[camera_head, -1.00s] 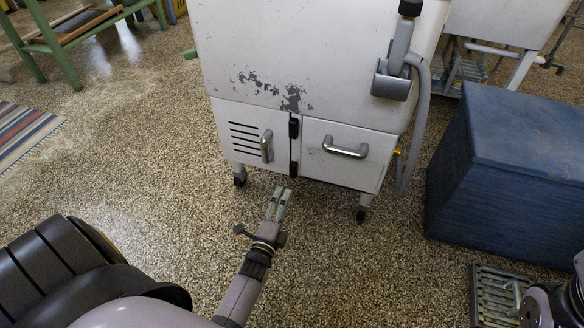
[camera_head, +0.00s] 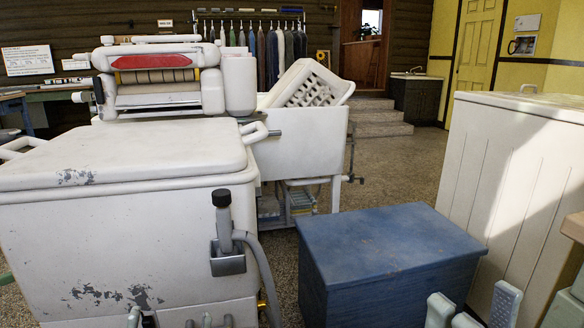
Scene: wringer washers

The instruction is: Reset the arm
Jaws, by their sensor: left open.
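At the bottom right, the pale grey fingers of my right gripper (camera_head: 473,310) rise into view in front of the blue chest. Its fingertips stand apart with nothing seen between them. Low in front of the white washer, two small grey tips, which look like my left gripper (camera_head: 217,321), show at the bottom edge. They are apart and seem empty. Most of both arms is below the frame.
The white washer (camera_head: 110,245) with chipped paint and a side hose fills the left. The blue chest (camera_head: 390,250) stands right of it. A white cabinet (camera_head: 520,170) is at the right. Open speckled floor (camera_head: 400,170) lies behind the chest.

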